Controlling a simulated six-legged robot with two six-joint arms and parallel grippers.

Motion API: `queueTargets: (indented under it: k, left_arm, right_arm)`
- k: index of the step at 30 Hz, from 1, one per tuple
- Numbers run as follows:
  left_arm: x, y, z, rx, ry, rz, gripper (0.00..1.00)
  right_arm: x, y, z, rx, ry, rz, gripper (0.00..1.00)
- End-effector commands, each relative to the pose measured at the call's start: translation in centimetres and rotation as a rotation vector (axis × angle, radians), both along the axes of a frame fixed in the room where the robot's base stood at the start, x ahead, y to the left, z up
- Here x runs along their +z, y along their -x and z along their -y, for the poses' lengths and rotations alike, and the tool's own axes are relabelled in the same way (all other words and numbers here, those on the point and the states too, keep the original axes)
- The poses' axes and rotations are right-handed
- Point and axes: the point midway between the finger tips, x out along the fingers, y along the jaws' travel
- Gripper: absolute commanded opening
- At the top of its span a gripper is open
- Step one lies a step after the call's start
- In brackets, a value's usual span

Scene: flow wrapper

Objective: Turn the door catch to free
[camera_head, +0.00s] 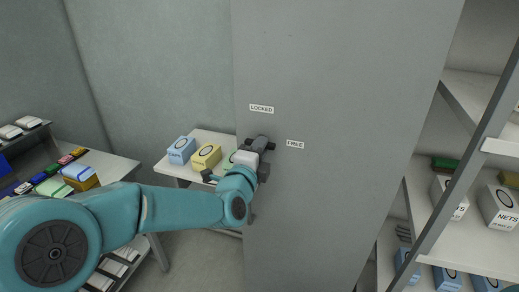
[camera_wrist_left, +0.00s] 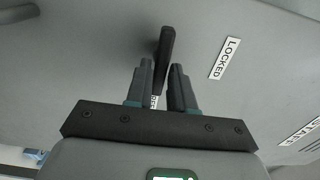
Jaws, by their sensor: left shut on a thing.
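The tall grey door (camera_head: 340,70) carries a LOCKED label (camera_head: 262,108) and, lower and to its right, a FREE label (camera_head: 295,144). The LOCKED label also shows in the left wrist view (camera_wrist_left: 225,58). My left gripper (camera_head: 258,150) is at the door, just below the LOCKED label and left of the FREE label. In the left wrist view its two fingers (camera_wrist_left: 163,82) are shut on the dark bar of the door catch (camera_wrist_left: 165,48), which sticks out beyond them. The gripper hides much of the catch in the head view, so its exact angle is unclear there. My right gripper is not in view.
Blue (camera_head: 181,150) and yellow (camera_head: 206,157) boxes stand on a small table behind my left forearm. A shelf rack at right holds white boxes marked NETS (camera_head: 499,207) and blue boxes. A bench with coloured items (camera_head: 80,172) stands at left.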

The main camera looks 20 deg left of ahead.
Motion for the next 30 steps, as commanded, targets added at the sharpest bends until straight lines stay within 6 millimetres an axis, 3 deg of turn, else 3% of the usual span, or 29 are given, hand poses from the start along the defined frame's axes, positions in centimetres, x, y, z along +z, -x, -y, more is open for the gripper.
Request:
queueTargets:
  k: [10, 11, 12, 23, 26, 30]
  left_arm:
    - [0.0, 0.0, 0.1, -0.002, -0.003, 0.001, 0.00]
    - [0.0, 0.0, 0.1, -0.002, -0.003, 0.001, 0.32]
    - [0.0, 0.0, 0.1, -0.002, -0.002, 0.001, 0.45]
    - [-0.1, 0.4, 0.0, -0.001, -0.001, 0.000, 0.46]
    - [-0.1, 1.7, 0.0, -0.001, 0.000, 0.001, 0.46]
    - [-0.2, 5.1, -0.1, -0.002, 0.000, 0.002, 0.46]
  right_arm:
    - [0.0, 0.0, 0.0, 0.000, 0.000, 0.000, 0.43]
    - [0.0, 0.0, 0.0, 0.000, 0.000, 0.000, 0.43]
    - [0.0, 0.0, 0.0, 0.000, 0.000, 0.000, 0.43]
    - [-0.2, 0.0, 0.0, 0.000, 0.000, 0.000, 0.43]
    - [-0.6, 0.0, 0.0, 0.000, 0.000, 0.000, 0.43]
    - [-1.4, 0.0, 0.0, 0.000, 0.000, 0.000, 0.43]
